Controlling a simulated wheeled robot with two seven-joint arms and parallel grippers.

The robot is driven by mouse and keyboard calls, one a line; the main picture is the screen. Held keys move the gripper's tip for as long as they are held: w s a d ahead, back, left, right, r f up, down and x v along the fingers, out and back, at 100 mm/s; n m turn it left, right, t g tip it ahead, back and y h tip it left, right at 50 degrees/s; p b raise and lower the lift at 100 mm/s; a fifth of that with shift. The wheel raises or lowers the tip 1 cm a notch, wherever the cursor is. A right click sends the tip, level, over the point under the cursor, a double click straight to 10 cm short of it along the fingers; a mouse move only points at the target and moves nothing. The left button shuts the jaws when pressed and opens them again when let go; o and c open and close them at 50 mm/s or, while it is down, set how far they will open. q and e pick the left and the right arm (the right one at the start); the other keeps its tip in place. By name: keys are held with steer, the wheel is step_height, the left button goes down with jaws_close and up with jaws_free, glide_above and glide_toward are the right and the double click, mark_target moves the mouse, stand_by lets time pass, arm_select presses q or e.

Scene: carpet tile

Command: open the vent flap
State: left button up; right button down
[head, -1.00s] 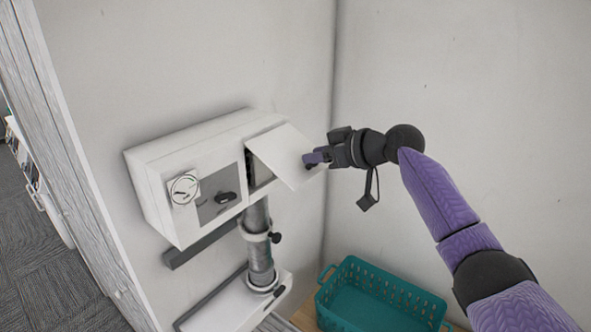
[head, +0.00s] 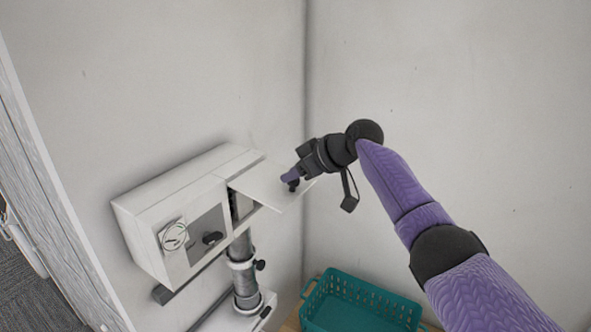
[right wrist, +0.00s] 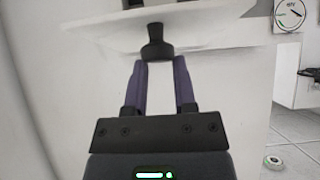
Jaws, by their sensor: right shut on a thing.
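The white box (head: 150,215) is on the wall at left, with a dial (head: 174,235) and a dark knob on a grey panel (head: 210,238) on its front. Its vent flap (head: 262,184) is a white panel at the right end, swung up and outward, with a dark opening under it. My right gripper (head: 290,180) is at the flap's outer edge, shut on the flap's small dark knob. In the right wrist view, the knob (right wrist: 155,45) shows at the tips of the purple fingers, under the white flap (right wrist: 150,12). My left gripper is not in view.
A metal pipe (head: 243,270) runs down below the box to a white base. A teal basket (head: 360,305) stands below at the right, near the wall corner. The wall to the right of my right arm is bare.

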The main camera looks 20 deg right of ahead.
steer(key=shift+a+f, duration=0.1)
steer(key=shift+f, duration=0.1)
steer(key=c, duration=1.2)
jaws_free()
steer(key=shift+w, duration=0.15)
steer(key=shift+c, duration=0.2)
steer(key=o, duration=0.7)
steer(key=shift+r, duration=0.1)
steer(key=shift+o, duration=1)
